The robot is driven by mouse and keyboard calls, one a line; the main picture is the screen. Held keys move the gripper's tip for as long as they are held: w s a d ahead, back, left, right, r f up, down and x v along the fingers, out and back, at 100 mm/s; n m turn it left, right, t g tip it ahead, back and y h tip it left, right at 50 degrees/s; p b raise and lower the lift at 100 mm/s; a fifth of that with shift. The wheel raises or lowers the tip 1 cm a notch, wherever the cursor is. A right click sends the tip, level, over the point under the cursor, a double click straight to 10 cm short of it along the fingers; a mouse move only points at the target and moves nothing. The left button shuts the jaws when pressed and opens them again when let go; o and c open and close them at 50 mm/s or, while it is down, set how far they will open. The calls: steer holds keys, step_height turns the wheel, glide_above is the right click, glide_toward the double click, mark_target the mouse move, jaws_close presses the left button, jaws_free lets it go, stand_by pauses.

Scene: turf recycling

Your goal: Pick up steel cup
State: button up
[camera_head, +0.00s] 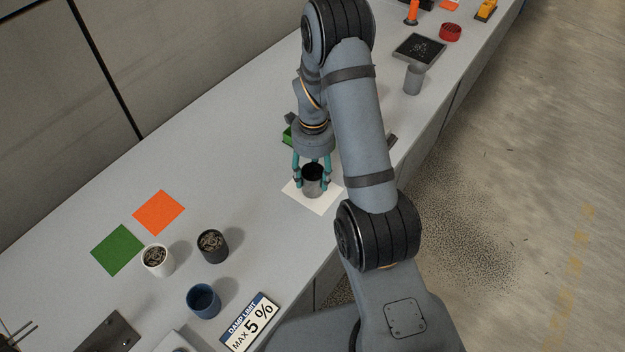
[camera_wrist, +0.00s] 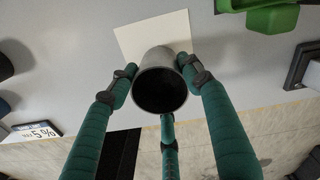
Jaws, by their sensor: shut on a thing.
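The steel cup (camera_head: 313,179) is a dark grey metal cup at the white square sheet (camera_head: 320,203) on the bench. My gripper (camera_head: 312,178) comes down from above with its teal fingers closed around the cup's sides. In the wrist view the cup (camera_wrist: 160,88) shows its dark, empty-looking opening, with fingers touching it left and right and a third finger at the near side. The white sheet (camera_wrist: 150,32) lies behind and below it. I cannot tell whether the cup's base touches the sheet.
A green object (camera_head: 287,136) stands just behind my gripper. A white cup (camera_head: 157,259), a dark cup (camera_head: 212,246) and a blue cup (camera_head: 203,300) stand at the front left, near a "MAX 5 %" sign (camera_head: 249,322). A grey cylinder (camera_head: 413,80) stands farther back. Bench left of the sheet is clear.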

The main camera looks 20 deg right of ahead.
steer(key=shift+c, duration=1.2)
steer(key=shift+r, duration=0.1)
